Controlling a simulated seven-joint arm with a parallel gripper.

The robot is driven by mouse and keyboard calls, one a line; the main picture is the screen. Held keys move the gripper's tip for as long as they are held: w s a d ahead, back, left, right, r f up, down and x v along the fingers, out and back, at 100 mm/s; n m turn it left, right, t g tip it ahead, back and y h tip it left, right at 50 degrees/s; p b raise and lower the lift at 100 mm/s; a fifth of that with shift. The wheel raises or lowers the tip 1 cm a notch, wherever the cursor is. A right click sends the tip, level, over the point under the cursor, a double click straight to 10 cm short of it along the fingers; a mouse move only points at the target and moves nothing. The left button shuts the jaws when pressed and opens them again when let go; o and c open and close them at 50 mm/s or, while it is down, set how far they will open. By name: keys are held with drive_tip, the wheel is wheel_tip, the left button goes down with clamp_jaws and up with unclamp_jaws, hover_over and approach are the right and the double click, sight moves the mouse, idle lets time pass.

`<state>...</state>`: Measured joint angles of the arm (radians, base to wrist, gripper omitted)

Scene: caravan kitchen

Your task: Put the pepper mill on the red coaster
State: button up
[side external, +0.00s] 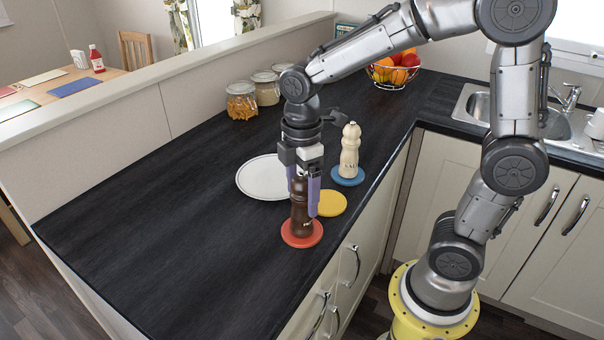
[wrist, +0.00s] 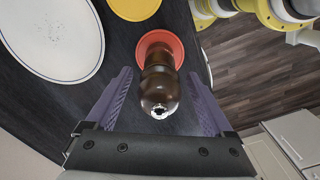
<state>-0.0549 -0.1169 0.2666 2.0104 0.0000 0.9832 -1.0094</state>
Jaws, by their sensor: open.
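The dark brown pepper mill (side external: 299,207) stands upright on the red coaster (side external: 302,240) near the counter's front edge. In the wrist view the mill (wrist: 160,87) is seen from above, with the red coaster (wrist: 176,45) showing around its base. My gripper (side external: 304,190) is around the upper part of the mill. In the wrist view its purple fingers (wrist: 160,101) are open, one on each side, with visible gaps to the mill.
A yellow coaster (side external: 331,204) lies just behind the red one. A white plate (side external: 256,178) lies at the left. A pale mill (side external: 350,151) stands on a blue coaster (side external: 347,177) behind. Glass jars (side external: 241,101) and a fruit bowl (side external: 394,75) are farther back. The counter's left front is clear.

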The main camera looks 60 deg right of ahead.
wheel_tip(320, 180, up, 12)
drive_tip(key=shift+f, duration=0.1)
drive_tip(key=shift+s+m, duration=0.3)
drive_tip(key=shift+s, duration=0.1)
drive_tip(key=s+f+m+t, duration=0.2)
drive_tip(key=s+m, duration=0.3)
drive_tip(key=s, duration=0.1)
drive_tip(key=s+d+f+m+t, duration=0.1)
drive_tip(key=s+f+m+t, duration=0.2)
drive_tip(key=s+m, duration=0.3)
drive_tip(key=shift+d+m+t, duration=0.3)
idle(0.4)
